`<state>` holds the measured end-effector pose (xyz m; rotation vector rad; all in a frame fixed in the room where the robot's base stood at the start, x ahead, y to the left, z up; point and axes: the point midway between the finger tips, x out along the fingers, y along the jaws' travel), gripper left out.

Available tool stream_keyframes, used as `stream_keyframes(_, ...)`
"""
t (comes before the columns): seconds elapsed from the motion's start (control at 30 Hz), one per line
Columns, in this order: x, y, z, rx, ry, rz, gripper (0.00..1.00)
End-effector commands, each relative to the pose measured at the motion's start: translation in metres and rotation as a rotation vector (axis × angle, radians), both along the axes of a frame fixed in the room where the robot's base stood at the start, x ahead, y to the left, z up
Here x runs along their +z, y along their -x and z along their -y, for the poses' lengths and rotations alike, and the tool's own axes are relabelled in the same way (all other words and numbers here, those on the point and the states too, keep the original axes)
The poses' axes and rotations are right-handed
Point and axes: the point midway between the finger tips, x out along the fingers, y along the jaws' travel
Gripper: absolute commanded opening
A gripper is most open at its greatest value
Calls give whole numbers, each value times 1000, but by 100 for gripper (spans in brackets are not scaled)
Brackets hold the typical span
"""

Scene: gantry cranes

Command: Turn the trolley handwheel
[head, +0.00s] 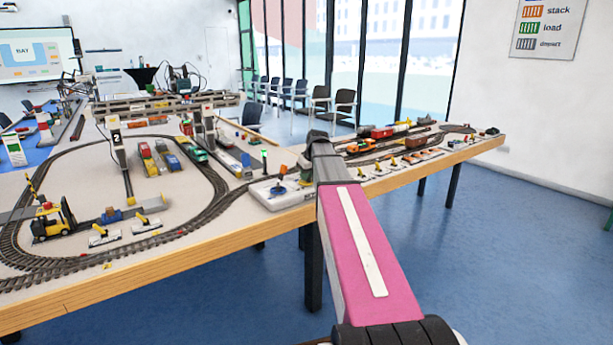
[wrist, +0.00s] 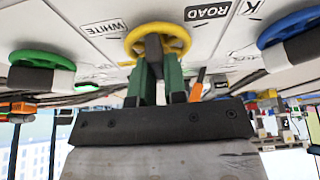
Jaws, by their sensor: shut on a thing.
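In the wrist view a yellow handwheel (wrist: 183,36) is at the top middle. My gripper (wrist: 154,52) has its green fingers shut on the wheel's dark middle part. The fingers hide the near part of the wheel. A green handwheel (wrist: 38,59) is to the left and a blue handwheel (wrist: 292,27) to the right, both apart from the fingers. I cannot tell from any marking which wheel is the trolley one. In the head view my arm hides the gripper and the wheels. The model gantry crane (head: 165,104) stands over the tracks.
In the head view a white control box (head: 282,195) sits left of my arm. A toy forklift (head: 54,222) is at the left.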

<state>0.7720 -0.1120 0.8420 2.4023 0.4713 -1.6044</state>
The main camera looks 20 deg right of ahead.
Motion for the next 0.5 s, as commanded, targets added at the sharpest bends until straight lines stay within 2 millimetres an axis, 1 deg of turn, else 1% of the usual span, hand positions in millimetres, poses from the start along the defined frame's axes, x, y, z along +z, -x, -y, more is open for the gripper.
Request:
stream_keyframes(0.27,0,1,0,-54,0,-1,0)
stream_keyframes(0.5,0,1,-1,-208,0,0,0)
